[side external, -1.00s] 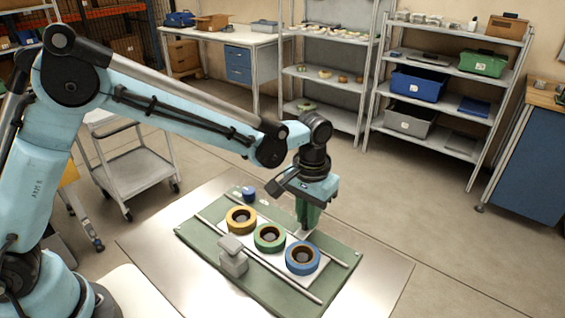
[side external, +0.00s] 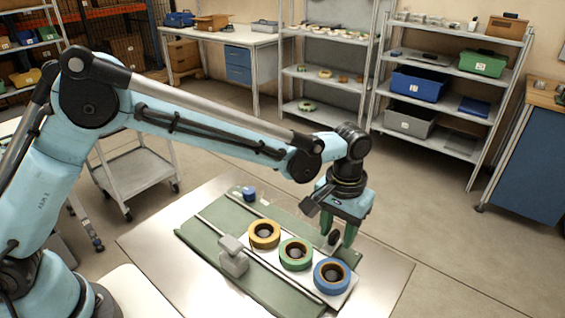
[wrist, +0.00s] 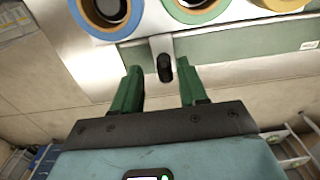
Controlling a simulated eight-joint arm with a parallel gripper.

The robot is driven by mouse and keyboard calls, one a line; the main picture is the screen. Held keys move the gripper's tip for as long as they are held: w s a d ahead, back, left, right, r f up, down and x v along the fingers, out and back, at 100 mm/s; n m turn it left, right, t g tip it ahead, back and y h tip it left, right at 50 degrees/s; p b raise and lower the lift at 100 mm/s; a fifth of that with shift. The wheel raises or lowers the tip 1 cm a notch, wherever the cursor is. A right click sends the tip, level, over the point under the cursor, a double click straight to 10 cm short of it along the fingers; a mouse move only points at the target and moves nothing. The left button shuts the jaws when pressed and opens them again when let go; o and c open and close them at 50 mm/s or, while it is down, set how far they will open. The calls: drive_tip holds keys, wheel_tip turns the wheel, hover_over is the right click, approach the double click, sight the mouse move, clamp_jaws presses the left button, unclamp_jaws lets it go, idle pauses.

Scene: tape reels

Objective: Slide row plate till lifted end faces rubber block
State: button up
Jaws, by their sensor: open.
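The white row plate (side external: 318,262) carries a yellow reel (side external: 264,234), a green reel (side external: 296,254) and a blue reel (side external: 332,275) in a line. It lies on a green board (side external: 208,240) between rails. A tab with a black knob (wrist: 165,67) juts from the plate's side. My gripper (side external: 341,241) is open at that knob; in the wrist view the knob shows between the green fingertips. Whether they touch it I cannot tell. A light grey block (side external: 233,256) stands beside the plate, near the yellow reel. Which plate end is lifted is unclear.
A small blue cylinder (side external: 249,193) stands at the board's far left corner. The board rests on a metal table (side external: 385,272), clear to the right of it. Shelves and a white cart (side external: 137,172) stand well back.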

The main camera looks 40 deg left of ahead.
drive_tip(key=shift+r, duration=0.1)
wheel_tip(320, 180, up, 12)
idle(0.5)
drive_tip(key=shift+a, duration=0.1)
